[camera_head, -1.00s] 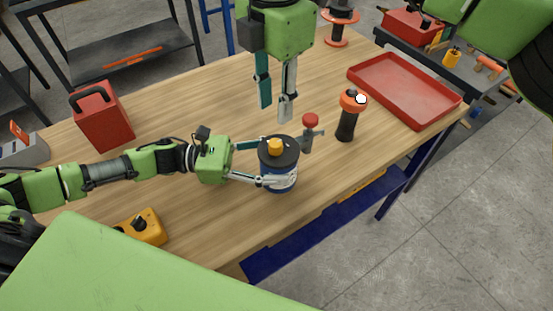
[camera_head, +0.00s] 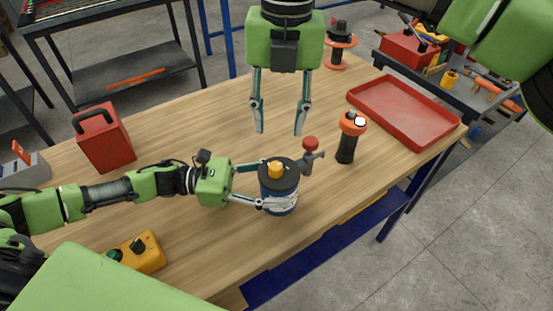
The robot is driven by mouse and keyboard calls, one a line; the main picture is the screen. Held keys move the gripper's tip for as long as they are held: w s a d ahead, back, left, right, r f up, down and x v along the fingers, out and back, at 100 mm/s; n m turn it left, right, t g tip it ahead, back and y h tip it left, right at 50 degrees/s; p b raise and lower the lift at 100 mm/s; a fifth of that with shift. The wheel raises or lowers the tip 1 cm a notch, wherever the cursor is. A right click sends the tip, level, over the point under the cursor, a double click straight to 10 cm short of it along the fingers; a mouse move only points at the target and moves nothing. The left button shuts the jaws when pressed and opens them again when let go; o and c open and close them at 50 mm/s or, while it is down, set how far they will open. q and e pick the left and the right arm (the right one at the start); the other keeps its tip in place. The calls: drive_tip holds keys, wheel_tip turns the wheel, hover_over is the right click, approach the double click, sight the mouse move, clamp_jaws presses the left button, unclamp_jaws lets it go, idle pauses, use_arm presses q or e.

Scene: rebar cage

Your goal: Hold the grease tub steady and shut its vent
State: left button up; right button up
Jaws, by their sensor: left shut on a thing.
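The grease tub (camera_head: 277,192) stands upright on the wooden workbench, a dark blue can with a black lid and a pale band low on its side. A yellow-orange knob (camera_head: 275,169) sits on top of the lid; I take it for the vent, and cannot tell its setting. My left gripper (camera_head: 268,188) is shut on the tub from the left, a finger on either side. My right gripper (camera_head: 279,133) hangs fingers down above and behind the tub, open and empty, its fingertips apart from the lid and knob.
A black and orange flashlight (camera_head: 347,140) stands farther right, near a red tray (camera_head: 397,108). Bench (camera_head: 200,122) behind the tub is clear.

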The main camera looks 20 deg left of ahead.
sight(276, 165)
drive_tip(key=f, duration=1.1)
drive_tip(key=shift+s+a+f, duration=0.1)
drive_tip(key=shift+a+f, duration=0.1)
clamp_jaws()
